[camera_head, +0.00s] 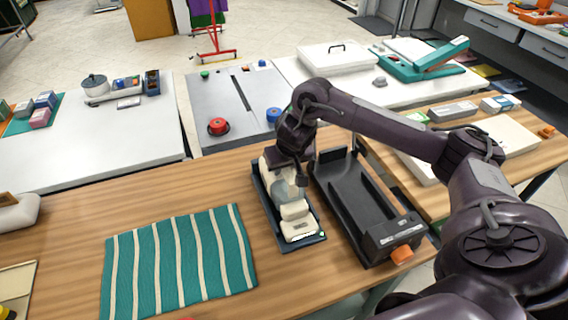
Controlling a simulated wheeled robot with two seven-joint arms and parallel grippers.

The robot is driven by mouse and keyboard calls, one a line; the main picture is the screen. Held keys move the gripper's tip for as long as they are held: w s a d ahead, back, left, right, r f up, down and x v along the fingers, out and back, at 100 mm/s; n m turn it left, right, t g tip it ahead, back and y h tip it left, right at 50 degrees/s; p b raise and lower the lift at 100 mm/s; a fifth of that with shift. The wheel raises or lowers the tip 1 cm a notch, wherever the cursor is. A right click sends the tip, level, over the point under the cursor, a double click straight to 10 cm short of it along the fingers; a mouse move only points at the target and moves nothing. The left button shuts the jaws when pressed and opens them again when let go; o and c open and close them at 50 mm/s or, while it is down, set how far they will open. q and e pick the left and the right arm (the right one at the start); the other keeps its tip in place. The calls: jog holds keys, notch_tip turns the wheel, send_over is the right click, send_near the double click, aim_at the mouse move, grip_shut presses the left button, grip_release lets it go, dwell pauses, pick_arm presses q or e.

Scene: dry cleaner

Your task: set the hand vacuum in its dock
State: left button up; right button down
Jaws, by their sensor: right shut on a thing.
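The hand vacuum (294,211) is cream with a clear grey middle part. It lies lengthwise within the outline of a narrow dark blue tray (264,207) on the wooden table. My right gripper (301,178) is above the vacuum's far half, shut on it; its fingertips are partly hidden. Whether the vacuum rests on the tray's floor or is slightly raised, I cannot tell. A long black cradle (352,195) with a raised near end and an orange block stands just right of the tray and is empty; it looks like the dock. My left gripper is out of view.
A teal striped cloth (180,262) lies flat to the left on the table (70,226). A cream object (18,212) sits at the left edge. Grey and white worktops with red and blue knobs stand behind. Bare wood lies between cloth and tray.

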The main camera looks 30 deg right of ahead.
jog(key=shift+f+p, duration=0.2)
jog(key=shift+p, duration=0.1)
dwell(0.4)
jog(key=c, duration=1.1)
grip_release()
jog(key=shift+s+f, duration=0.1)
jog(key=shift+f, duration=0.05)
jog(key=shift+a+r, duration=0.1)
jog(key=shift+r, duration=0.35)
jog(key=p+v, duration=0.2)
jog(key=v, duration=0.4)
jog(key=shift+s+r+p, duration=0.35)
jog(key=shift+r+p, duration=0.2)
jog(key=shift+f, duration=0.1)
